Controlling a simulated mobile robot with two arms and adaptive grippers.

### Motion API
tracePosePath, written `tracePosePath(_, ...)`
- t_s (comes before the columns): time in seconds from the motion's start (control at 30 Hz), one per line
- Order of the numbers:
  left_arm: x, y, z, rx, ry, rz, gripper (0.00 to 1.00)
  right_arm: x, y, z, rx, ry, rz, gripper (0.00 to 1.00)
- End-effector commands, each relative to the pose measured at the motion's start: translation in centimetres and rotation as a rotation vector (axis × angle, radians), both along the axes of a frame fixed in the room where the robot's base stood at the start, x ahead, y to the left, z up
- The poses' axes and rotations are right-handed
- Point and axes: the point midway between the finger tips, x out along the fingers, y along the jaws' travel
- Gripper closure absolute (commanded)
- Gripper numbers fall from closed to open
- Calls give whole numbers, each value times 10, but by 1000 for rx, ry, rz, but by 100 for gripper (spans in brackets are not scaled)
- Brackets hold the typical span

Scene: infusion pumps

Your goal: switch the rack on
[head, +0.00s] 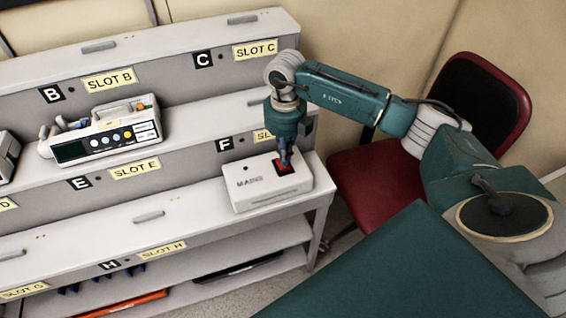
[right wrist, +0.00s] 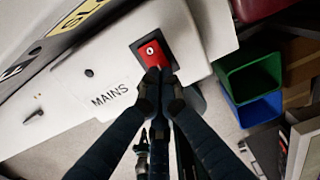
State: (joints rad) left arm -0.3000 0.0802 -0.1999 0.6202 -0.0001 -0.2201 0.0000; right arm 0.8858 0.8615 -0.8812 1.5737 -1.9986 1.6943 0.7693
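The white box marked MAINS (head: 250,195) sits on the rack's lower shelf at its right end, below the F label. Its red switch (head: 283,167) is set in a black frame on the sloping top. In the right wrist view the red switch (right wrist: 152,52) shows a small pale mark. My right gripper (head: 285,160) points down at the switch. In the right wrist view its fingertips (right wrist: 160,76) are together, with nothing between them, over the switch's near edge. I cannot tell whether they touch it, or which way the switch is set. My left gripper is out of view.
The rack's shelves (head: 75,225) carry slot labels. An infusion pump (head: 105,133) stands on the middle shelf, left of the box. A dark red chair (head: 380,185) is right of the rack. Green (right wrist: 248,72) and blue (right wrist: 255,110) bins show in the right wrist view.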

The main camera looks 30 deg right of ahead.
Motion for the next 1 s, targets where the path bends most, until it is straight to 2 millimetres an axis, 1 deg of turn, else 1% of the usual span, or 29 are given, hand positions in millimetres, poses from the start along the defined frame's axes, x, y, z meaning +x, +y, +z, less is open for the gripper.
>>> tracePosePath(1.0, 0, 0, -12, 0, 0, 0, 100, 0, 0, -16, 0, 1, 0, 100)
